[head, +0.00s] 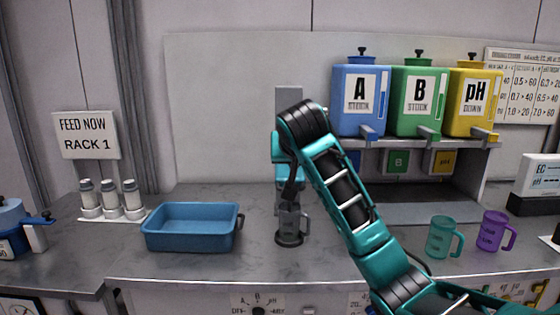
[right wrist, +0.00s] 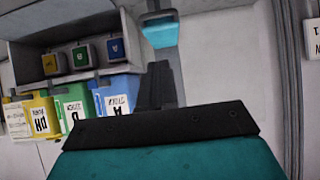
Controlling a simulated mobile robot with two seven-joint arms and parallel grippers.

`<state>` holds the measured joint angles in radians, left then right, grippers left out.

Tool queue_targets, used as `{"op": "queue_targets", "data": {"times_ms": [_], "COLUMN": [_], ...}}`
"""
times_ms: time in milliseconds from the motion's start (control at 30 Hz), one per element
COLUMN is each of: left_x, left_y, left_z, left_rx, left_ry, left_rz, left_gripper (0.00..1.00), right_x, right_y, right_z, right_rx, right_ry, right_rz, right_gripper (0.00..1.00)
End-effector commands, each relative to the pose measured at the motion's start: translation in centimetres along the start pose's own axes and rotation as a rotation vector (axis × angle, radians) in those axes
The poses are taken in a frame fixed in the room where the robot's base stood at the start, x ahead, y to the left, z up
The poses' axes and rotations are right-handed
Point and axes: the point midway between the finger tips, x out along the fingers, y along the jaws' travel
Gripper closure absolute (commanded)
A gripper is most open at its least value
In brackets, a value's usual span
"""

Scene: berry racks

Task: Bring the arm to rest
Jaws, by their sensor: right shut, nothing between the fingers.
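My right arm, teal and black, comes in from the lower right of the head view, with its bent joint high in the middle. My right gripper (head: 289,190) hangs below that joint, partly hidden by the arm. In the right wrist view its black fingers (right wrist: 160,72) are shut and empty. A grey, see-through jug (head: 290,224) stands upright on a dark round base just below the gripper in the picture; I cannot tell how far apart they are. My left gripper is not in view.
A blue tray (head: 190,243) and white-stand bottles (head: 110,212) are left. Blue (head: 360,122), green (head: 416,125) and yellow (head: 470,125) containers stand on a shelf. Green (head: 440,240) and purple (head: 492,232) mugs stand right, near my forearm. Counter between tray and jug is clear.

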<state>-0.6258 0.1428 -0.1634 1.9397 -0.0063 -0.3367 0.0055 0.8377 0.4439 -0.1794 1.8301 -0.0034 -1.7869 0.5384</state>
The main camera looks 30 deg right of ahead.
Motion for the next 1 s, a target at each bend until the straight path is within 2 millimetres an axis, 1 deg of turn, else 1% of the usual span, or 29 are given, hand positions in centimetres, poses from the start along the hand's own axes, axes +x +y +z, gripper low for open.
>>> {"op": "queue_targets", "data": {"times_ms": [233,267,367,467,500,567,600,667,700,767,800,867,900,967,1000], "left_x": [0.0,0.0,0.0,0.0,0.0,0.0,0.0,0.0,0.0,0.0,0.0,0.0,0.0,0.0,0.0], "left_y": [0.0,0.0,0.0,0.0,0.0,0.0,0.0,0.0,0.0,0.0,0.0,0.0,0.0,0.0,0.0], "left_z": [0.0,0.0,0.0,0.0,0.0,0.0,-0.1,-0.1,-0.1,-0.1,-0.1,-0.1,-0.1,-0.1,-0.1], "left_rx": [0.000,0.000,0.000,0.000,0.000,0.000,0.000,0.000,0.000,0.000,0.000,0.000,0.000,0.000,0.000], "left_ry": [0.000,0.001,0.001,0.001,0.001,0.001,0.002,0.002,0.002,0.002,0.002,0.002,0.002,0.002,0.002], "left_rz": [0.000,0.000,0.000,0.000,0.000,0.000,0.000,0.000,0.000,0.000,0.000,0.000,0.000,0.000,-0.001], "left_gripper": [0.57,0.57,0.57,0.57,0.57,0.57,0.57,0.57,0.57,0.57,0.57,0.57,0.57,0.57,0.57], "right_x": [0.2,0.4,1.9,4.1,5.0,6.2,6.8,7.5,7.8,8.0,8.0,7.7,7.3,6.6,6.0], "right_y": [-0.1,-0.3,-1.2,-2.7,-3.4,-4.2,-4.8,-5.4,-5.8,-6.1,-6.2,-6.3,-6.3,-6.2,-5.9], "right_z": [0.3,0.6,2.8,7.1,9.2,12.7,14.9,18.4,20.8,24.4,26.7,30.2,32.5,35.8,38.0], "right_rx": [-0.006,-0.012,-0.059,-0.138,-0.174,-0.226,-0.256,-0.298,-0.323,-0.356,-0.376,-0.400,-0.414,-0.430,-0.438], "right_ry": [-0.001,-0.003,-0.010,-0.018,-0.022,-0.025,-0.026,-0.028,-0.030,-0.032,-0.034,-0.035,-0.034,-0.033,-0.031], "right_rz": [-0.003,-0.007,-0.033,-0.087,-0.115,-0.160,-0.190,-0.236,-0.267,-0.312,-0.341,-0.384,-0.411,-0.451,-0.475], "right_gripper": [1.00,1.00,1.00,1.00,1.00,1.00,1.00,1.00,1.00,1.00,1.00,1.00,1.00,1.00,1.00]}}
